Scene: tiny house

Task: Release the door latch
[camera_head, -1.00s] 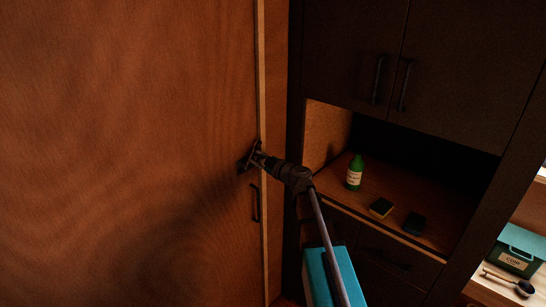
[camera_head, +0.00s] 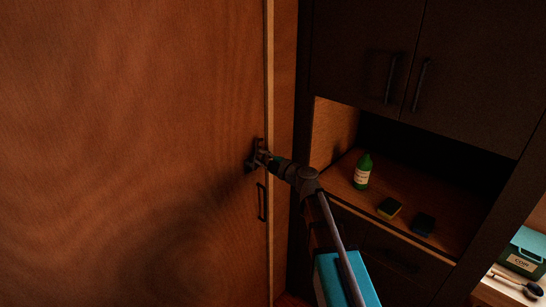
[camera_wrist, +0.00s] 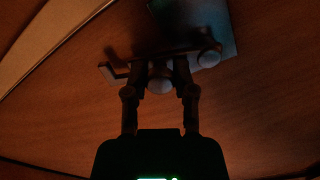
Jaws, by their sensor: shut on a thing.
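The brown wooden door (camera_head: 130,130) fills the left of the head view. Its dark latch (camera_wrist: 140,58) shows in the wrist view as a bar with rounded knobs by a grey-blue plate (camera_wrist: 205,25). My gripper (camera_head: 258,160) is at the door's right edge, at the latch, in the head view. In the wrist view my gripper (camera_wrist: 160,72) has its two fingers reaching up to the bar, shut on the latch. The fingertips partly cover the latch, and the dim light hides the exact contact.
A dark pull handle (camera_head: 263,203) sits on the door below my gripper. A teal box (camera_head: 522,255) stands far right.

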